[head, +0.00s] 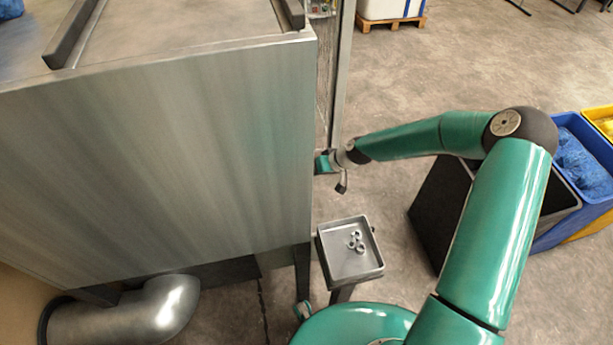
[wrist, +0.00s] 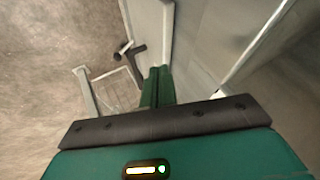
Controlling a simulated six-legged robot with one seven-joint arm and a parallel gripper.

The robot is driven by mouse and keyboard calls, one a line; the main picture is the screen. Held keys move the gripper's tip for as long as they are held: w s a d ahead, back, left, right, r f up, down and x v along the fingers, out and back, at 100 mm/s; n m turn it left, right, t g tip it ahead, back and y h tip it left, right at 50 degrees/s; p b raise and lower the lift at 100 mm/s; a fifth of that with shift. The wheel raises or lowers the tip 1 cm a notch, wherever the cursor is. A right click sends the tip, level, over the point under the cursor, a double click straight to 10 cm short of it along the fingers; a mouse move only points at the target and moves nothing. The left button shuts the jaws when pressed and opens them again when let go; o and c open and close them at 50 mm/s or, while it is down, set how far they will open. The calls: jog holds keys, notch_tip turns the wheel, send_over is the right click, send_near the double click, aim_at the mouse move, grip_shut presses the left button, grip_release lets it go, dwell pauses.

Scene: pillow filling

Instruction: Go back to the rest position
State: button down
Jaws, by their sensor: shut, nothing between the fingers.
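My green arm reaches from the lower right across to the left in the head view. Its end, my gripper (head: 330,172), is beside the right edge of the large metal machine (head: 150,150), partly hidden there. In the wrist view the narrow green fingers of my gripper (wrist: 157,75) are together, with nothing seen between them. They point toward a pale upright panel.
A small metal tray (head: 338,272) with several rings stands below my gripper. A dark open bin (head: 434,215), a blue bin (head: 597,208) and a yellow bin (head: 603,115) are at right. Open floor (head: 450,60) lies beyond my arm.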

jog(key=v, duration=0.5)
jog(key=shift+d+r, duration=0.2)
jog(key=shift+d, duration=0.15)
jog(key=s+d+r+m+h, duration=0.1)
jog(key=s+d+r+h, duration=0.5)
jog(key=r, duration=0.5)
jog(key=s+d+r+h, duration=0.1)
jog(key=s+d+r, duration=0.5)
jog(key=r, duration=0.6)
jog(key=s+d+r+m+t, duration=0.1)
jog(key=s+r+m, duration=0.1)
jog(key=s+r, duration=0.3)
jog(key=s+d+r+m+t, duration=0.1)
jog(key=s+r, duration=0.4)
jog(key=s, duration=0.7)
jog(key=shift+r+m+t, duration=0.35)
jog(key=shift+m+t, duration=0.05)
jog(key=shift+t, duration=0.1)
